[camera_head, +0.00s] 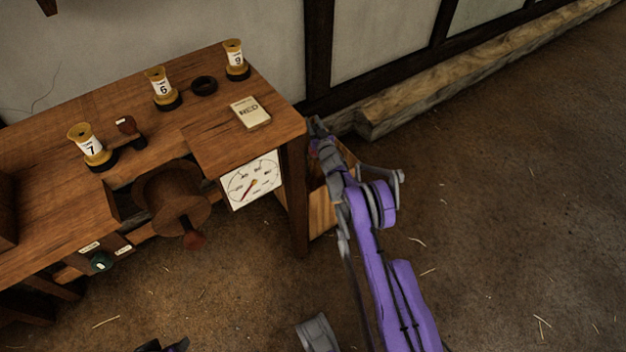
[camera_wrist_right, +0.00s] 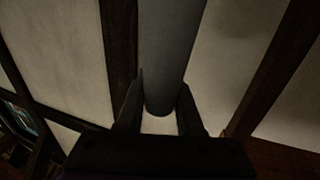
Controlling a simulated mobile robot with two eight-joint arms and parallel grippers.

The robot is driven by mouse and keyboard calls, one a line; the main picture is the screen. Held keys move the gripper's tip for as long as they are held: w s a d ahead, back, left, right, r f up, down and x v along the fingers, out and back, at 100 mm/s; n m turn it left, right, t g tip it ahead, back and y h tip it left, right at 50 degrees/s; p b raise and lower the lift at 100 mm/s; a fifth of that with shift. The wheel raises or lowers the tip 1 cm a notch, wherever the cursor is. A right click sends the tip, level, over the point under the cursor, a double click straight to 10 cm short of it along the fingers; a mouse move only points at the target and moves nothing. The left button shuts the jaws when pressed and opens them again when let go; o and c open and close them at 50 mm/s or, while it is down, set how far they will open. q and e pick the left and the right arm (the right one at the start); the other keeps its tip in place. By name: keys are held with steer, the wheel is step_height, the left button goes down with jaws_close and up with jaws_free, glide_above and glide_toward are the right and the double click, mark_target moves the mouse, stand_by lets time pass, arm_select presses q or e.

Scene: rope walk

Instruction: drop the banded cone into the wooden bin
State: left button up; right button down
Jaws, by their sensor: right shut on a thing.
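My right gripper (camera_head: 316,128) is at the desk's right corner, above the wooden bin (camera_head: 322,207). In the right wrist view, the right gripper (camera_wrist_right: 160,112) is shut on a grey, tapering thing with a rounded lower end, which I take for the banded cone (camera_wrist_right: 172,60); its bands are too dark to make out. In the head view the held thing is mostly hidden by my gripper and arm. The bin stands on the floor beside the desk leg, partly covered by my purple arm; its inside is hardly visible. A dark and purple part, perhaps my left gripper (camera_head: 165,346), shows at the bottom edge.
The wooden desk (camera_head: 215,85) carries several numbered spools, a dark ring (camera_head: 204,85) and a pale card (camera_head: 250,112). A dial (camera_head: 251,180) hangs on its front. A timber beam (camera_head: 440,90) lies along the wall. The floor to the right is clear.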

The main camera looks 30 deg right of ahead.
steer(key=shift+f, duration=0.45)
steer(key=shift+c, duration=2.3)
jaws_free()
steer(key=shift+s, duration=0.1)
steer(key=p+v, duration=0.1)
steer(key=v, duration=0.9)
steer(key=shift+s, duration=0.25)
steer(key=shift+a, duration=0.15)
